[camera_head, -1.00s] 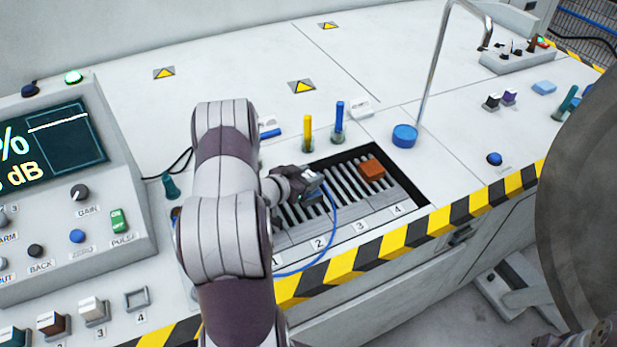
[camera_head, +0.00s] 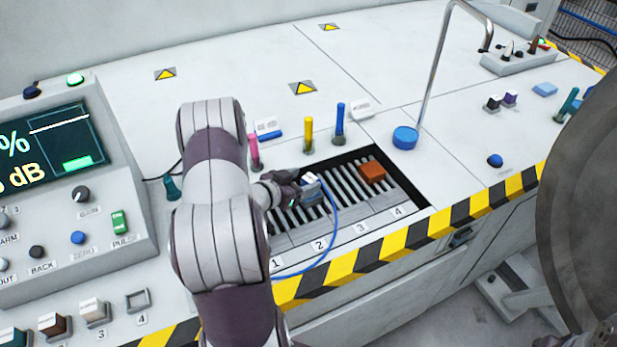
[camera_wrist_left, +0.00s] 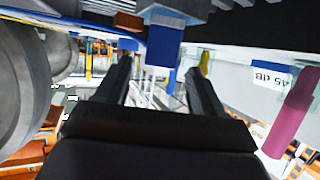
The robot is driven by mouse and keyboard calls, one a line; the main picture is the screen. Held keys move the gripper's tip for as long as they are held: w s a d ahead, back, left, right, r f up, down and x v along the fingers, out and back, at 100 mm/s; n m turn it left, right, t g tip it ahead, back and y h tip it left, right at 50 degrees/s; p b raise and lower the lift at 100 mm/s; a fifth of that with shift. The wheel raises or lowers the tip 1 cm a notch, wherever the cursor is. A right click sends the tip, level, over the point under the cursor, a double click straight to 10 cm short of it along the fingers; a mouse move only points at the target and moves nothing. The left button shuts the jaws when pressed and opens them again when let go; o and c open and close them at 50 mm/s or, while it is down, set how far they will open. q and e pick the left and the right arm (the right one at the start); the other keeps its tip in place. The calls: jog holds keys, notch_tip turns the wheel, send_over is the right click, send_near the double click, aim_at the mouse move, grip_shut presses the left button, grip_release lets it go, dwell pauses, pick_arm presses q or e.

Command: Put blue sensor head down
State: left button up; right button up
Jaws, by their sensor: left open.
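The blue sensor head (camera_head: 311,187) sits on the slatted tray (camera_head: 336,215), behind the slot labelled 2, with its blue cable (camera_head: 335,235) looping over the front edge. My left gripper (camera_head: 292,192) is just left of it, with its jaws open. In the left wrist view the blue sensor head (camera_wrist_left: 163,47) shows beyond the open fingers (camera_wrist_left: 160,72), between their tips and apart from them. The slats show at the top of that view.
An orange-brown block (camera_head: 372,171) lies on the slats to the right. Pink (camera_head: 254,152), yellow (camera_head: 308,135) and blue (camera_head: 340,124) posts stand behind the tray. A bent metal tube (camera_head: 432,75) rises at the back right. A large grey wheel (camera_head: 585,190) is at the right.

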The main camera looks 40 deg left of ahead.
pick_arm(q)
jog(key=d+v, duration=0.1)
jog(key=v, duration=0.7)
jog(key=w+d+r+g+y, duration=0.2)
jog(key=w+d+g+y, duration=0.15)
jog(key=d+g, duration=0.25)
jog(key=s+d+r+g+h, duration=0.1)
jog(key=s+d+g, duration=0.2)
jog(key=s+d, duration=0.2)
jog(key=s+d+r+g+h, duration=0.1)
jog(key=s+d+r+g, duration=0.1)
jog(key=s+d, duration=0.4)
jog(key=d+g, duration=0.1)
jog(key=d, duration=0.4)
jog(key=shift+s+n+p, duration=0.3)
jog(key=shift+n+p, duration=0.1)
notch_tip(320, 180, up, 10)
jog(key=p, duration=0.9)
jog(key=shift+f, duration=0.2)
